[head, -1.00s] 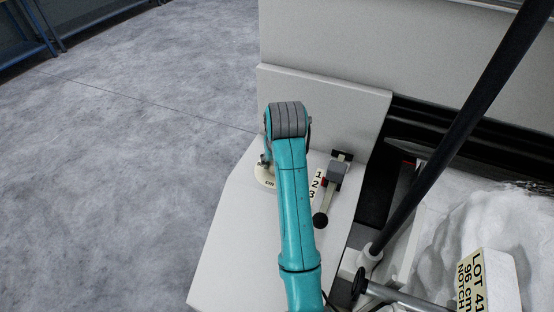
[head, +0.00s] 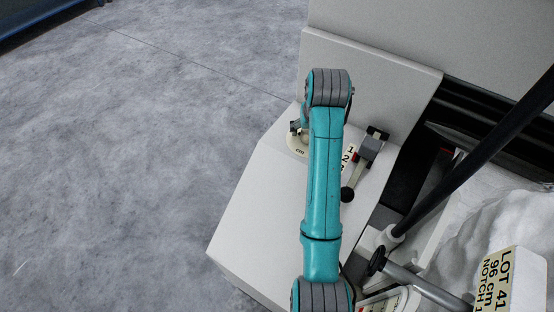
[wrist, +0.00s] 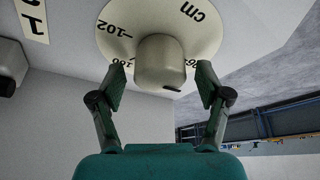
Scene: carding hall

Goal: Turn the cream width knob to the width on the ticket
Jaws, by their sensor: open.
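The cream width knob (wrist: 160,62) stands on a round cream dial (wrist: 112,17) in the wrist view. The dial reads "cm", "102" and "100", with other figures partly hidden behind the knob. A short dark mark shows on the knob's near end. My gripper (wrist: 160,70) is open, one finger on each side of the knob, with visible gaps. In the head view the dial (head: 299,151) shows left of my teal arm, and the knob is mostly hidden. The ticket (head: 494,277) at the lower right reads "LOT 41", "96 cm" and "NOTCH 1", its edge cut off.
Right of my arm is a lever with a black ball (head: 348,194) beside a plate (head: 349,155) numbered 1, 2, 3. A dark bar (head: 470,160) slants over the white fibre (head: 455,235). Open grey floor (head: 130,170) lies left.

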